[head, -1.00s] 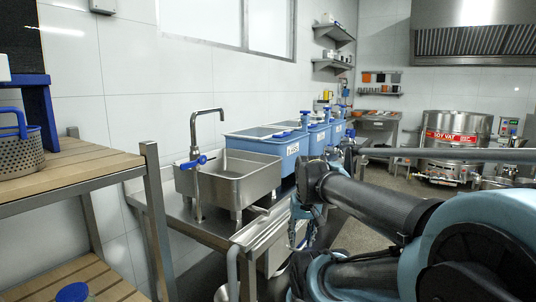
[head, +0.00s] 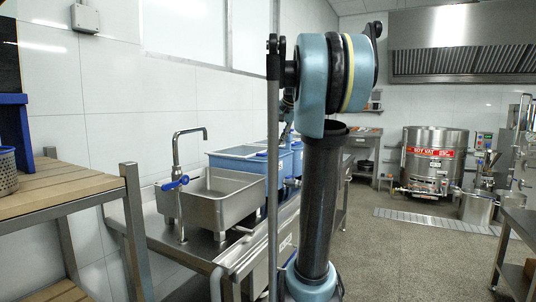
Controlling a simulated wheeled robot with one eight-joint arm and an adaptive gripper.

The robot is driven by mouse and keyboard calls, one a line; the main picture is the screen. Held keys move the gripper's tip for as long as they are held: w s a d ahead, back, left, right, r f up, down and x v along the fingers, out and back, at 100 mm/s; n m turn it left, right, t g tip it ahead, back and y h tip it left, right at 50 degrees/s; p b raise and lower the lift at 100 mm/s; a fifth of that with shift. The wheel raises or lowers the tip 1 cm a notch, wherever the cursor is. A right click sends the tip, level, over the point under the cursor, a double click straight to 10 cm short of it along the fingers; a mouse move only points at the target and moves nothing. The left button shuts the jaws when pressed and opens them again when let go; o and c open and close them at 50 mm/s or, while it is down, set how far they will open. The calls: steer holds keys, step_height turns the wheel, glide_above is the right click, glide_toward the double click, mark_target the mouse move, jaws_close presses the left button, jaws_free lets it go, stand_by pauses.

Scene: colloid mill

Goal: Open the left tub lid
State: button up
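The left tub (head: 226,166) is a blue box on the counter behind the steel sink, left of my raised arm. Its lid (head: 238,153) seems to lie flat on top; my arm hides the tub's right part. More blue tub (head: 297,156) shows just right of the thin upright rod, partly covered by my arm. My arm stands upright in the middle of the view, with a large blue joint at the top. Dark parts show behind that joint, but I cannot make out my gripper or its fingers.
A steel sink (head: 236,205) with a blue-handled tap (head: 176,183) stands in front of the tubs. A wooden-slatted rack (head: 70,183) is at the left. A soy vat (head: 433,170) and a steel table (head: 522,225) are at the right. The floor between is open.

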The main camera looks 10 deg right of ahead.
steer(key=w+d+r+m, duration=0.1)
steer(key=w+d+r, duration=0.1)
steer(key=w+r, duration=0.25)
steer(key=x, duration=1.8)
steer(key=shift+w+t, duration=0.3)
steer(key=shift+w, duration=0.1)
steer(key=shift+r, duration=0.15)
jaws_close()
